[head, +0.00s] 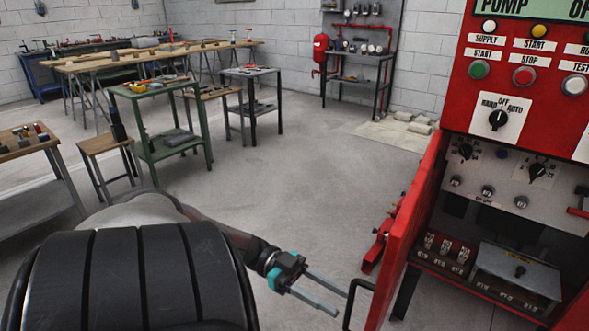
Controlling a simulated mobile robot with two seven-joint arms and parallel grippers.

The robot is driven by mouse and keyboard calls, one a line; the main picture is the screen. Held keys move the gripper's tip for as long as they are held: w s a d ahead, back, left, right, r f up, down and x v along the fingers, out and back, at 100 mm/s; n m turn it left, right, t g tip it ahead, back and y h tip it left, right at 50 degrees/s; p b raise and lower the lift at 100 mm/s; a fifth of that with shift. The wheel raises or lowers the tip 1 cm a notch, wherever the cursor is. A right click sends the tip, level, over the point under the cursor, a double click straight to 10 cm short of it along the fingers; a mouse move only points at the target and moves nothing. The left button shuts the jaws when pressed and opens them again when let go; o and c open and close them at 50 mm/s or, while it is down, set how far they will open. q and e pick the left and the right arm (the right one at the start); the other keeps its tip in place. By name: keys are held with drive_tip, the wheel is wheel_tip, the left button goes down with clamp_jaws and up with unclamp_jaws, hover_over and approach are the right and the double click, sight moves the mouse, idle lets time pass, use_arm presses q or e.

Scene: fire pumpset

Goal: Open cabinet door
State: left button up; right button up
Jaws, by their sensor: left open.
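The red cabinet (474,105) stands at the right. Its lower door (408,232) is swung open and seen nearly edge-on, so the inside shows. A black bar handle (348,308) sticks out from the door's left side near the bottom of the view. My left gripper (340,303) is open, with its two grey fingers pointing right, toward the handle. The fingertips are close to the handle in the picture; I cannot tell whether they touch it. Nothing shows between the fingers. My right gripper is out of view.
Inside the cabinet are a grey control panel (520,180), breakers (445,247) and a grey box (515,275). A green table (165,150) and other workbenches stand at the back left. The floor (300,190) between them and the cabinet is mostly clear.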

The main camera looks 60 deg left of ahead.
use_arm(q)
drive_tip(key=b+v, duration=0.3)
drive_tip(key=v, duration=0.8)
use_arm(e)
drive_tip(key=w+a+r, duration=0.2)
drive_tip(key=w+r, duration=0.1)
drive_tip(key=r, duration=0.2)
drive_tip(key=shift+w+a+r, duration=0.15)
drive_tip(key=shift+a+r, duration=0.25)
use_arm(q)
drive_tip(key=shift+s+a, duration=0.1)
